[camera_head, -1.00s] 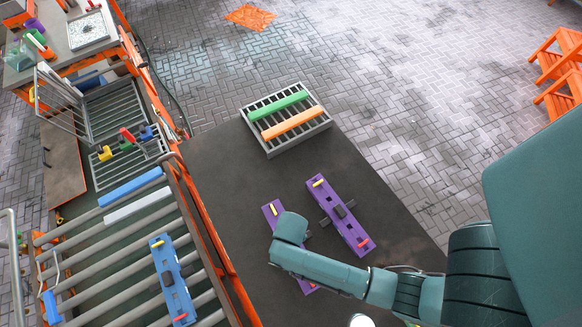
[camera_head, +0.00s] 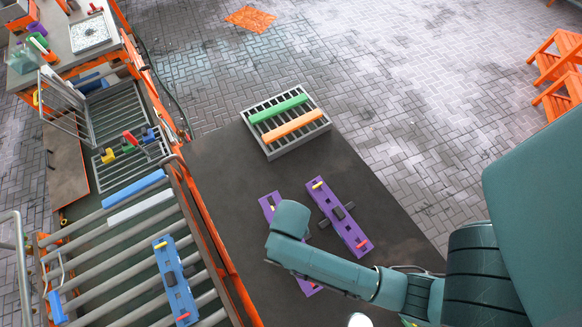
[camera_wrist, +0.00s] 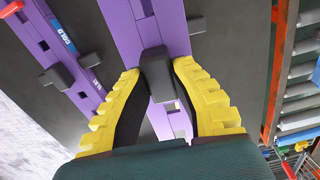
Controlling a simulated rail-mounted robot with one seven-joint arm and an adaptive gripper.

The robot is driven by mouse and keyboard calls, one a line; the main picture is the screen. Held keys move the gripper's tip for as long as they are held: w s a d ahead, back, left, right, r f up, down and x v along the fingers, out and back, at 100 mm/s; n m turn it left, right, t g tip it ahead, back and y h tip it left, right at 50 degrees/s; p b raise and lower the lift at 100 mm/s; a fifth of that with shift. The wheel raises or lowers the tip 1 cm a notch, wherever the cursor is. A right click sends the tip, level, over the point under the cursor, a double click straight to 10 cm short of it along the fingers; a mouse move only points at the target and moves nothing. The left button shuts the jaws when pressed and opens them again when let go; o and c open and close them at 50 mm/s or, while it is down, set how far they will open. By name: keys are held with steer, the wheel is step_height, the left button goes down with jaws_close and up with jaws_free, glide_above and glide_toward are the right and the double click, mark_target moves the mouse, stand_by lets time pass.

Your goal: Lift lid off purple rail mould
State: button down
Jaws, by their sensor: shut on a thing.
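Two long purple mould pieces lie side by side in the head view. The right one (camera_head: 324,197) is on the dark table, with a yellow peg, a red peg and a dark grey block across its middle. The left one (camera_head: 268,202) is partly hidden by my arm. In the wrist view, my gripper (camera_wrist: 157,78) has yellow fingers shut on the dark grey handle (camera_wrist: 156,62) of the purple lid (camera_wrist: 122,28). The other purple piece (camera_wrist: 32,22), with a blue label, shows to its left. I cannot see what is under the lid.
A grey slatted rack (camera_head: 271,152) with a green bar (camera_head: 278,107) and an orange bar (camera_head: 292,127) stands at the table's far end. A roller conveyor (camera_head: 100,262) carrying a blue mould (camera_head: 175,283) runs along the left. The table (camera_head: 215,160) is clear between.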

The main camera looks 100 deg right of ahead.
steer(key=shift+r+p, duration=2.05)
steer(key=shift+p, duration=0.1)
steer(key=shift+f, duration=0.1)
steer(key=shift+w, duration=0.15)
